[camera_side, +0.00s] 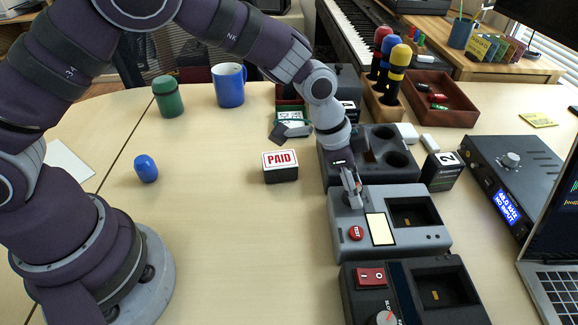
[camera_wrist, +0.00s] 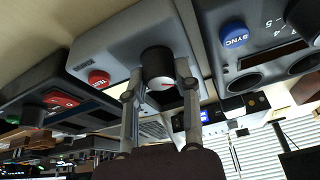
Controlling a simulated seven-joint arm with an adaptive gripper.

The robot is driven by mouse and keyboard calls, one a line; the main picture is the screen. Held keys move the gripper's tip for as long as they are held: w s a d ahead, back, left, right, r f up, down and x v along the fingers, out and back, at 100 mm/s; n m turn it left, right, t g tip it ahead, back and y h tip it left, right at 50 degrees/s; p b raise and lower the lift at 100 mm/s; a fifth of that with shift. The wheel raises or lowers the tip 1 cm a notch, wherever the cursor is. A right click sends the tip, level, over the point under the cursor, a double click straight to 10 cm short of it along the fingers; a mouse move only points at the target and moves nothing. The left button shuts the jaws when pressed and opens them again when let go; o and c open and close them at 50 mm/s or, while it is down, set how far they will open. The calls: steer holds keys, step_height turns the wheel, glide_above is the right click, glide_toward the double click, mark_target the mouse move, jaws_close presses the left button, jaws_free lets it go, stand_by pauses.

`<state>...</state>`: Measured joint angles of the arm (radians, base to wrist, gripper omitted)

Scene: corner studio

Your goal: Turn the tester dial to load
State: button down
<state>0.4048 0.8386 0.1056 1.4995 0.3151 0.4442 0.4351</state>
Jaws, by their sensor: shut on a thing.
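The tester is a light grey box (camera_side: 432,240) with a red TEST button (camera_side: 356,233), a pale display panel (camera_side: 381,229) and a dark recess. In the wrist view the tester (camera_wrist: 115,45) hangs at the upper middle, with its red button (camera_wrist: 98,78) left of the dial. The dial (camera_wrist: 157,63) is a black knob with a red pointer mark. My gripper (camera_wrist: 157,78) is shut on the dial, one finger on each side. In the side view my gripper (camera_side: 351,184) covers the dial at the tester's back left. The dial's position labels cannot be read.
A dark device with a red switch (camera_side: 371,278) stands just in front of the tester. A dark unit with round wells (camera_side: 372,152) stands close behind it. A PAID block (camera_side: 281,166) lies to the left. An audio box (camera_side: 488,165) and a laptop (camera_side: 557,265) are right. Table left is mostly clear.

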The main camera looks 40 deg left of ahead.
steer(key=m+g, duration=0.1)
steer(key=m, duration=0.2)
steer(key=m+g+h, duration=0.1)
steer(key=m, duration=0.2)
steer(key=shift+m, duration=0.4)
steer(key=m+g, duration=0.1)
steer(key=m, duration=0.1)
steer(key=m+g, duration=0.1)
steer(key=m, duration=0.2)
steer(key=shift+g, duration=0.3)
steer(key=shift+m, duration=0.4)
steer(key=c, duration=0.8)
jaws_free()
steer(key=shift+n, duration=0.3)
